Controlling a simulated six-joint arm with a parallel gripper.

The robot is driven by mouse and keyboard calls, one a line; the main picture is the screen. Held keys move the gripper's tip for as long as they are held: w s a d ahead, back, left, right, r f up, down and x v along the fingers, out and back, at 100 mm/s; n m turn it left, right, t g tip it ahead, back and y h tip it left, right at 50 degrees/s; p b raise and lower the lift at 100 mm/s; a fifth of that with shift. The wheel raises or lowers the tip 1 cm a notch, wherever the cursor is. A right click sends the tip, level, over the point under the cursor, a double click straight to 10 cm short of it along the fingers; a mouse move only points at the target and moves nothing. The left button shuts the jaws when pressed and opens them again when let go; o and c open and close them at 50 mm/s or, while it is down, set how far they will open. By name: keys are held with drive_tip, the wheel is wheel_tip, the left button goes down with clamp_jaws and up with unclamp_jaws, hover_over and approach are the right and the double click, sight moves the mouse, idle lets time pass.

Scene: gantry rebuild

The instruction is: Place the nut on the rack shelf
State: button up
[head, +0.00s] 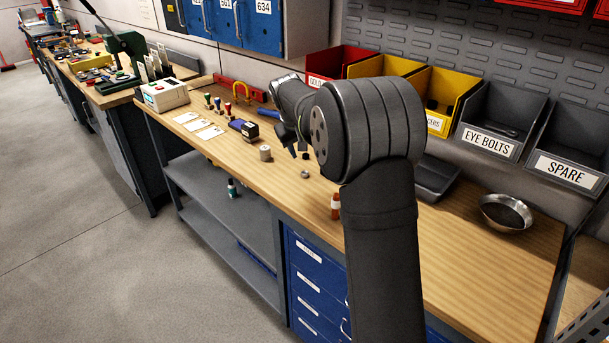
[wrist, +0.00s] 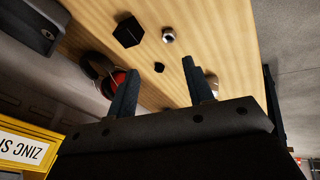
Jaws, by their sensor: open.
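A small silvery nut (head: 305,174) lies on the wooden bench top, to the lower right of my gripper (head: 295,145) in the head view. In the wrist view the nut (wrist: 168,36) shows beyond the fingertips, with a dark hole in it. My gripper (wrist: 159,66) is open, with its two dark fingers apart above the bench and nothing held. A small dark piece (wrist: 159,67) shows between the fingertips; I cannot tell what it is. At the lower right edge, part of a perforated metal upright (head: 588,322) shows; I cannot tell whether it belongs to the rack.
A black block (wrist: 129,32) lies near the nut. The bench (head: 480,285) also bears a cylinder (head: 265,153), a red-brown bottle (head: 335,206) and a metal bowl (head: 506,212). Bins, including the SPARE bin (head: 568,150), line the back. The bench's front right is clear.

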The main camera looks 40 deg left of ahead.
drive_tip(key=s+d+n+t, duration=0.1)
drive_tip(key=n, duration=0.4)
drive_tip(key=n+t+y, duration=0.2)
drive_tip(key=n+y, duration=0.1)
drive_tip(key=n, duration=2)
approach(304, 173)
drive_tip(key=x, duration=0.8)
drive_tip(key=shift+r, duration=0.1)
clamp_jaws()
drive_tip(key=shift+r, duration=0.1)
